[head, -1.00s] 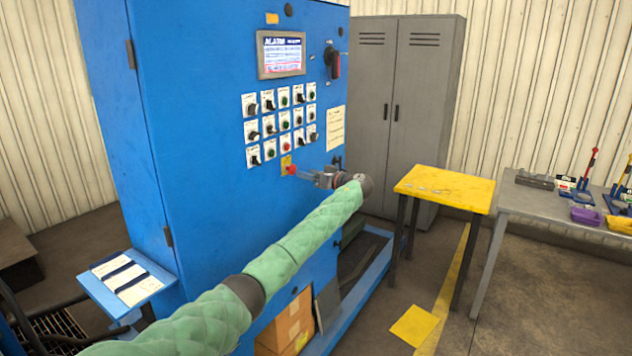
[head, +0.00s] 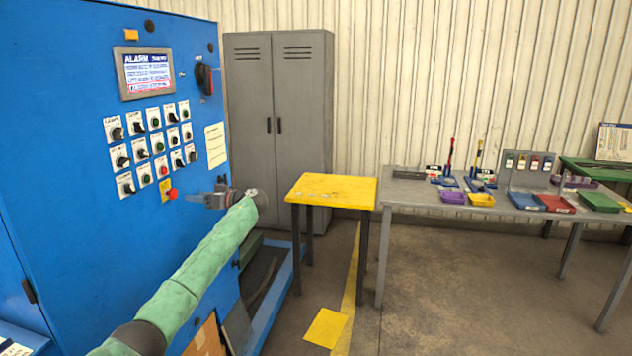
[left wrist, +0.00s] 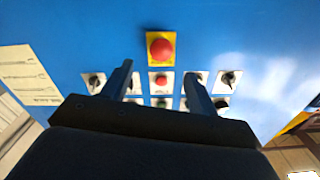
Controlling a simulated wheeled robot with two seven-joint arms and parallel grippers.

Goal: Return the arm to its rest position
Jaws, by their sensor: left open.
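My left arm, in a green padded sleeve, reaches in from the lower left in the head view. Its gripper (head: 204,200) is in front of the blue control cabinet (head: 70,150), close to the red emergency button (head: 171,194). In the left wrist view the two fingers (left wrist: 158,92) are apart with nothing between them gripped. The red button on its yellow plate (left wrist: 160,48) shows beyond the fingertips, and rows of knobs and buttons lie behind and between the fingers. My right gripper is not in view.
A yellow table (head: 335,190) stands right of the arm, before a grey locker (head: 280,120). A grey workbench (head: 410,195) with coloured trays is further right. A blue ledge (head: 275,310) runs along the cabinet's foot. The floor at front right is clear.

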